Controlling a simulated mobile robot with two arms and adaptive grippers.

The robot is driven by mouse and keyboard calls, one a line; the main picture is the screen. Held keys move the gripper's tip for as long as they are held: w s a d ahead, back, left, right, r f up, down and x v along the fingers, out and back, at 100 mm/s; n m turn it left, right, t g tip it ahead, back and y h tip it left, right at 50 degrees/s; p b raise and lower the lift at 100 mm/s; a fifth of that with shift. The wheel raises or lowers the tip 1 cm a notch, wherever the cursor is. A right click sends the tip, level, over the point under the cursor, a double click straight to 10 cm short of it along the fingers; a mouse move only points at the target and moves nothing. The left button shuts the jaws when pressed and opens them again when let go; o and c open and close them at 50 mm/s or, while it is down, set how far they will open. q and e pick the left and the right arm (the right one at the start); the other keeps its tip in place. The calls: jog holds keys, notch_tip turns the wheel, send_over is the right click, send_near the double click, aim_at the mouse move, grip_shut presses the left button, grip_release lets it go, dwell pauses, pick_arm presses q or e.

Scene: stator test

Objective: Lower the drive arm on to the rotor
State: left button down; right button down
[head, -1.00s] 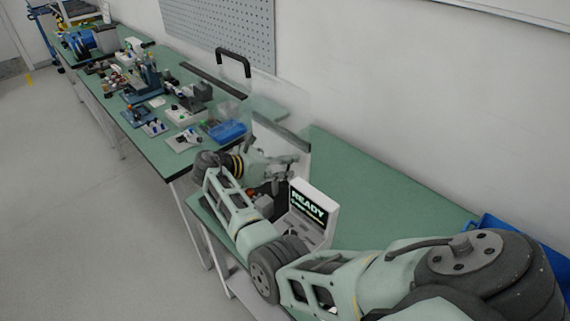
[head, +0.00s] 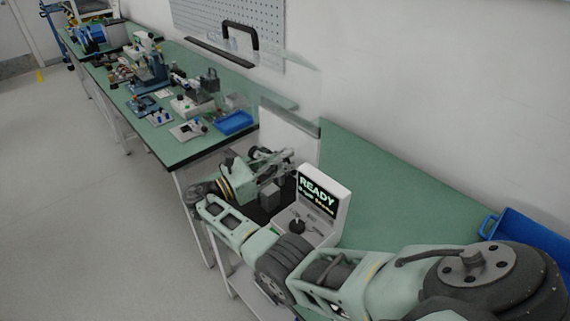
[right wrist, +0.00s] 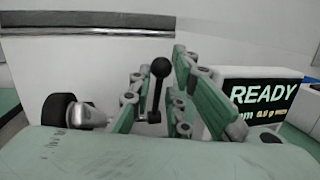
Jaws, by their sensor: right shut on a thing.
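My right gripper (head: 278,162) is at the test station, left of its screen in the head view. In the right wrist view the gripper (right wrist: 158,100) is shut on a lever handle (right wrist: 158,82) with a black ball knob. The knob stands up between the fingers. A dark wheel (right wrist: 60,109) with a grey metal body beside it is left of the fingers; I cannot tell whether it belongs to the drive arm. I cannot make out the rotor in either view. My left gripper is not in view.
The station screen (head: 319,191) reads READY, with a black knob (head: 297,226) on its base. A clear panel with a black handle (head: 240,27) stands up behind. A blue bin (head: 530,232) is at the right. The green bench top (head: 390,185) between is bare.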

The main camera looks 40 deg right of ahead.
jog(key=shift+s+a+f+h+b, duration=0.15)
jog(key=shift+a+f+h+b, duration=0.15)
jog(key=shift+f+h+b, duration=0.15)
jog(key=shift+r, duration=0.1)
jog(key=c, duration=1.8)
grip_release()
jog(key=shift+s+r, duration=0.1)
jog(key=shift+r, duration=0.05)
